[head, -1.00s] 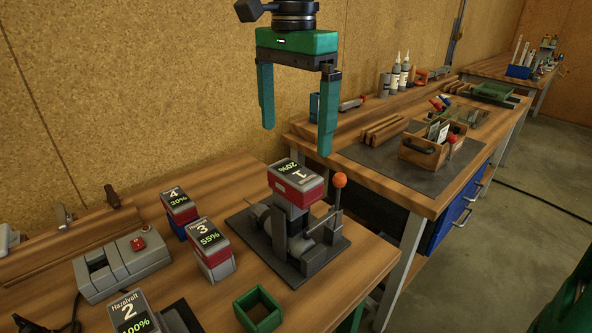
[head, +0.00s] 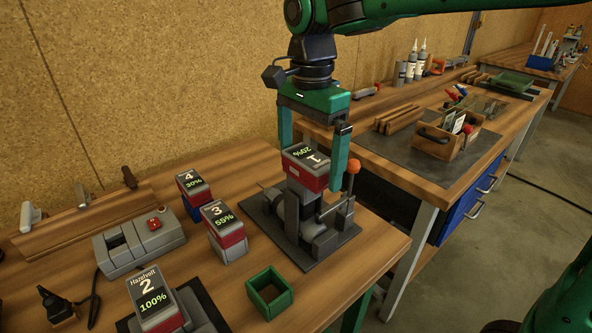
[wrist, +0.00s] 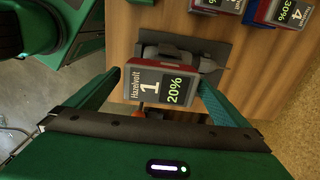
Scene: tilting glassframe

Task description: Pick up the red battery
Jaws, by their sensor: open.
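In the wrist view, battery 1 (wrist: 160,85) lies between the two fingers, with gaps still visible. Battery 3 (head: 228,235) at 55% and battery 2 (head: 158,300) at 100% also have red bands. Battery 4 (head: 193,190) at 30% shows red and blue.
An orange-knobbed lever (head: 353,168) stands close to my right finger. A grey charger box (head: 138,243) is at the left. A second bench (head: 400,165) stands behind to the right.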

